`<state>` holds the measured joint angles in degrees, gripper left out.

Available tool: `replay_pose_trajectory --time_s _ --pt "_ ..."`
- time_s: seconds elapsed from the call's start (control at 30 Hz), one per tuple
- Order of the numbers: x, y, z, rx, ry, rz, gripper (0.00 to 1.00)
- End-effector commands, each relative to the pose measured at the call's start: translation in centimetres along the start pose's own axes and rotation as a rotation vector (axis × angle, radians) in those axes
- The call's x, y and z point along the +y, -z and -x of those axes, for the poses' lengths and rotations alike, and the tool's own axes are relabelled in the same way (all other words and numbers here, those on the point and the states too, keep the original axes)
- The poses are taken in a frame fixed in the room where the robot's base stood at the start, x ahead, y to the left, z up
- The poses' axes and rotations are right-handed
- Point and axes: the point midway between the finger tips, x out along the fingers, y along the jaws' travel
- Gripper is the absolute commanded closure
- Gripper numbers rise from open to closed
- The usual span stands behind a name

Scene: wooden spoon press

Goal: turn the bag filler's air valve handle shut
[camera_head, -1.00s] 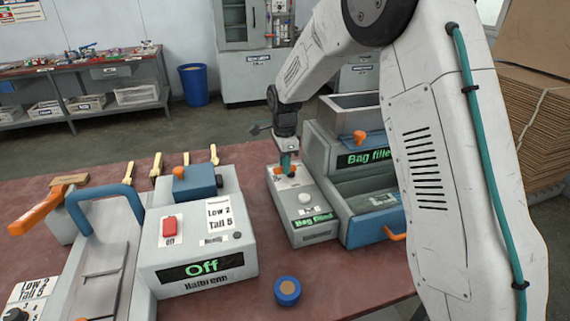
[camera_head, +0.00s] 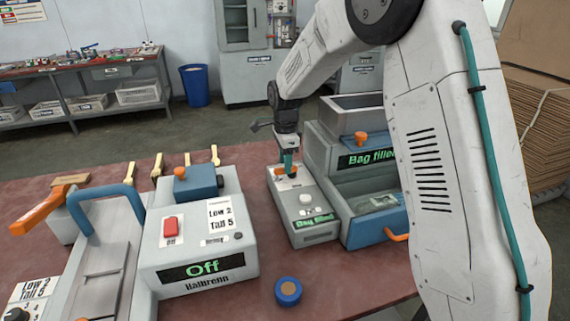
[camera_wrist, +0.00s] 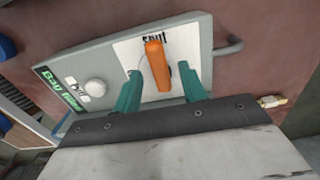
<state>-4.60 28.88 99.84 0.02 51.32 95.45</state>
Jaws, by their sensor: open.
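In the head view my gripper (camera_head: 287,163) points down at the handle, which the fingers partly hide.
The bag filler's hopper body (camera_head: 355,155) stands close on the right, with an orange-handled drawer below. The Halbrenn press (camera_head: 200,245) stands to the left, its display reading "Off". A blue round piece (camera_head: 288,291) lies in front. A bent grey tube (camera_wrist: 228,47) sits beside the control box.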

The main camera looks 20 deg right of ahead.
Motion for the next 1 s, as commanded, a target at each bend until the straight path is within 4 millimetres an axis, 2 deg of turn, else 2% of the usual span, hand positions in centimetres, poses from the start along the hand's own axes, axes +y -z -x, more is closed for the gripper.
replay_pose_trajectory --time_s 0.2,0.4,0.8,1.0 --pt "-0.1 -0.1 4.0 -0.001 0.005 0.000 0.58" --pt "0.0 -0.1 6.2 -0.001 0.003 0.000 0.58" --pt "0.0 -0.1 6.6 0.000 0.002 0.009 0.58" --pt "0.7 -0.1 6.2 0.000 -0.023 0.195 0.58"
